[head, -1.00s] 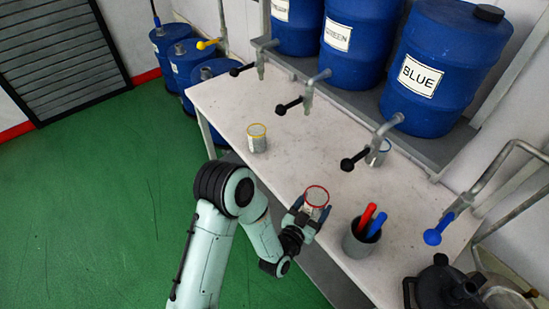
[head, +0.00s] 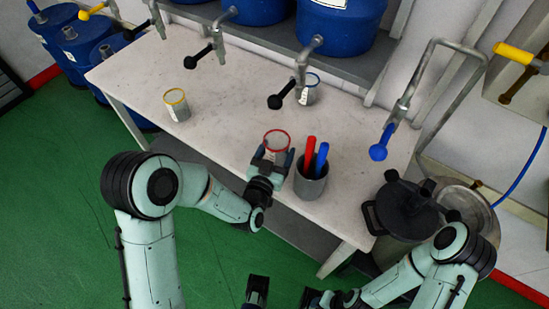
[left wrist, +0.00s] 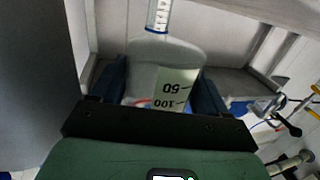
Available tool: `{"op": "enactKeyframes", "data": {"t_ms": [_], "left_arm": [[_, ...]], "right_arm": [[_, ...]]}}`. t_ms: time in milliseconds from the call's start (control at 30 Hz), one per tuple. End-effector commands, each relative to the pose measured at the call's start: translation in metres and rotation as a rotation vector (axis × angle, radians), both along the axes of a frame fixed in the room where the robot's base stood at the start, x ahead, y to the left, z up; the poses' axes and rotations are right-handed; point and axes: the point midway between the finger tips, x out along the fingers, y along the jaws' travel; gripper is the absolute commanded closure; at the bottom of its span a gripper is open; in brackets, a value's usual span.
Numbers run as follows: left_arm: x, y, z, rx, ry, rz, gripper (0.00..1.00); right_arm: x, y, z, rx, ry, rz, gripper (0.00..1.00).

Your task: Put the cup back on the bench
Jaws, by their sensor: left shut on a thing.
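The cup with the red rim (head: 277,142) is at the front edge of the white bench (head: 225,125). My left gripper (head: 270,160) is shut around its sides. In the left wrist view the clear cup (left wrist: 165,75) sits between both fingers, with printed marks 50 and 100 facing the camera. Whether its base touches the bench is hidden by the gripper. My right gripper (head: 285,298) is partly cut off at the bottom edge of the head view, away from the bench, and its jaws are unclear.
A grey holder (head: 311,185) with a red and a blue stick stands just right of the cup. A yellow-rimmed cup (head: 176,105) and a blue-rimmed cup (head: 308,92) stand farther off. Taps with black handles overhang the back. The bench's middle is clear.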

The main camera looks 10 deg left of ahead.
Motion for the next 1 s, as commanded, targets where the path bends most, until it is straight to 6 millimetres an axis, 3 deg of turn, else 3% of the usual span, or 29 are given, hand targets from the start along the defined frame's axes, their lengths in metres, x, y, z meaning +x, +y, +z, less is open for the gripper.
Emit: {"op": "enactKeyframes", "data": {"t_ms": [233,667,700,767,1000], "left_arm": [[0.000,0.000,-0.034,0.000,0.002,0.000,0.61],[0.000,0.000,-0.040,0.000,-0.001,0.000,0.61],[0.000,0.000,-0.040,0.000,0.000,0.000,0.18],[0.000,0.000,-0.040,0.000,0.000,0.000,0.00],[0.000,0.000,-0.039,0.000,0.000,0.000,0.00]], "right_arm": [[0.002,0.000,-0.005,0.000,-0.006,-0.001,0.57],[0.003,0.000,-0.009,-0.001,-0.011,-0.003,0.57],[0.004,0.000,-0.008,-0.002,-0.013,-0.003,0.57],[0.003,0.000,-0.007,-0.001,-0.012,-0.003,0.57],[0.003,0.000,-0.007,-0.001,-0.012,-0.003,0.57]]}}
